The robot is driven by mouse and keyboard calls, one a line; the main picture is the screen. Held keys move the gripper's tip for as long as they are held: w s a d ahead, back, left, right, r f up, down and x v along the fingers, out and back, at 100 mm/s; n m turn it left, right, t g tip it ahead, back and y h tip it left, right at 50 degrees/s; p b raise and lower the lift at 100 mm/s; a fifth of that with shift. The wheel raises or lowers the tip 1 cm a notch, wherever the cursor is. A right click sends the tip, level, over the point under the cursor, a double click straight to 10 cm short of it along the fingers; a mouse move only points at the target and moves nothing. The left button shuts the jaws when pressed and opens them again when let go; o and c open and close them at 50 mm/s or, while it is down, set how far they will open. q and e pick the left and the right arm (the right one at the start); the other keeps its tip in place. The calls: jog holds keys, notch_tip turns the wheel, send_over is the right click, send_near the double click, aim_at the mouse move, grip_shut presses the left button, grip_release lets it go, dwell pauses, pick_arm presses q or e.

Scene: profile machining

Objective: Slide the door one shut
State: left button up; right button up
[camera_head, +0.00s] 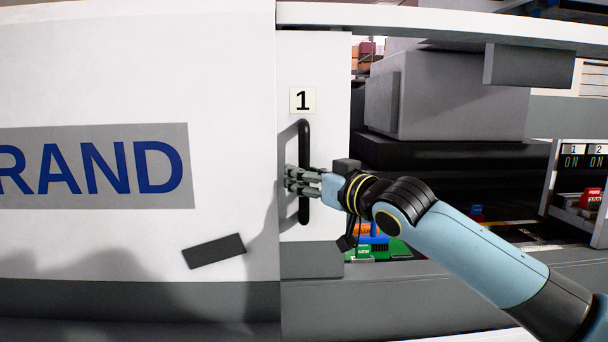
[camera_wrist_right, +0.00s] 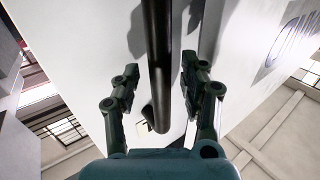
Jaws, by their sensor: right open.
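Door one (camera_head: 318,66) is a white panel with a "1" label (camera_head: 303,100), standing at the left side of a machine opening. Its black vertical bar handle (camera_head: 304,150) is on the panel below the label. My right gripper (camera_head: 292,181) is at the lower part of the handle, coming from the right. In the right wrist view, the handle (camera_wrist_right: 158,60) runs between the two spread fingers of the right gripper (camera_wrist_right: 157,85), with gaps on both sides. The gripper is open. My left gripper is not in view.
The opening right of the door shows a large grey block (camera_head: 450,95) and colored items on a green surface (camera_head: 385,248). A white housing (camera_head: 120,70) with blue lettering fills the left. A panel marked 1 and 2 "ON" (camera_head: 584,156) is at the far right.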

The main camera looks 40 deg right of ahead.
jog(key=shift+w, duration=0.4)
jog(key=shift+c, duration=0.4)
grip_shut()
jog(key=shift+w+f, duration=0.15)
jog(key=shift+f, duration=0.1)
